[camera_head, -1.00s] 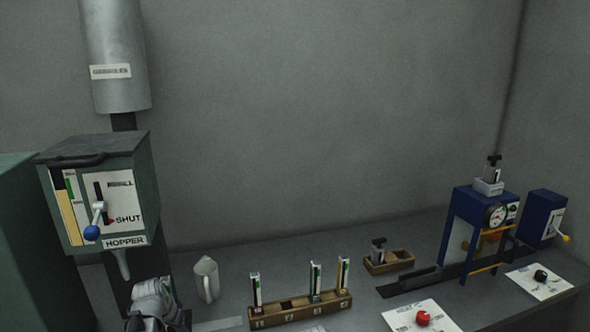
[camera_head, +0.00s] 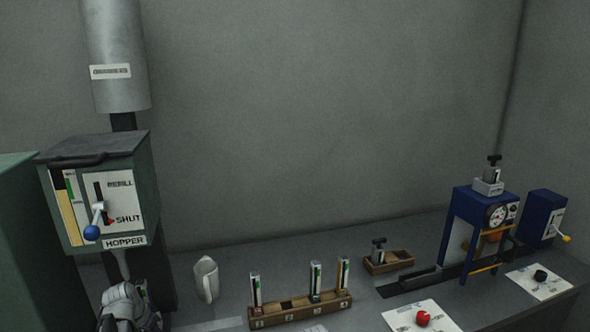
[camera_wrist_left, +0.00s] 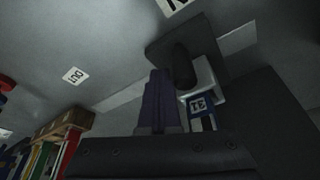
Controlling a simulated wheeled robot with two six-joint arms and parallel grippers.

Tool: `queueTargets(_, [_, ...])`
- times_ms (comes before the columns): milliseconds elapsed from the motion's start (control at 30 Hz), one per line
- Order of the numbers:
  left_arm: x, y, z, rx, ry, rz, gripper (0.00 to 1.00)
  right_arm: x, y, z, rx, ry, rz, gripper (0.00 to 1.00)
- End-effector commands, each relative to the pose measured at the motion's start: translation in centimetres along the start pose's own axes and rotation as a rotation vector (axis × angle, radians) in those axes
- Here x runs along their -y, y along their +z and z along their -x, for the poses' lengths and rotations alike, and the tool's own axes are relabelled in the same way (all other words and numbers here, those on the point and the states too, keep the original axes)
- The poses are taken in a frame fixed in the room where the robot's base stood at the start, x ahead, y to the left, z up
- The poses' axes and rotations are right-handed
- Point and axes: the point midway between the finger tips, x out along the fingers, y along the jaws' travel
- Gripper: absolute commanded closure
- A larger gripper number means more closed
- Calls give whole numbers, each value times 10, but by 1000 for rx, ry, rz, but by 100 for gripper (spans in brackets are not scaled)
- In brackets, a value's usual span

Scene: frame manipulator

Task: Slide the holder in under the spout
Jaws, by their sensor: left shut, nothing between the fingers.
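The green hopper (camera_head: 98,195) hangs at the left, with its lever at SHUT. Its pale spout (camera_head: 120,264) points down, just above my left wrist. My left gripper is low at the left in the head view, its fingertips hidden there. In the left wrist view its dark fingers (camera_wrist_left: 160,98) are shut and empty. Just beyond and right of them is what looks like the holder: a white block (camera_wrist_left: 203,76) with a blue label (camera_wrist_left: 202,108) reading 31, beside a dark upright knob (camera_wrist_left: 182,66) and dark plate. I cannot tell whether the fingers touch it. My right gripper is out of view.
A white jug (camera_head: 205,279) stands right of my left arm. A wooden rack (camera_head: 300,310) with several upright cartridges is further right, also in the wrist view (camera_wrist_left: 62,124). A small wooden tray (camera_head: 389,262) and a blue press (camera_head: 480,228) stand beyond. An OUT label (camera_wrist_left: 75,75) lies on the bench.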

Motion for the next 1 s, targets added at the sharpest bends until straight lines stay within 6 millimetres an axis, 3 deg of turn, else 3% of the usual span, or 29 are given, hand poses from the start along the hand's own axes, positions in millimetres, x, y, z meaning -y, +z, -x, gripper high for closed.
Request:
queueTargets(333, [21,11,4,0,0,1,100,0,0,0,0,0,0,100])
queueTargets(1000, [-3,-1,0,0,0,0,100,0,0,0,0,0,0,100])
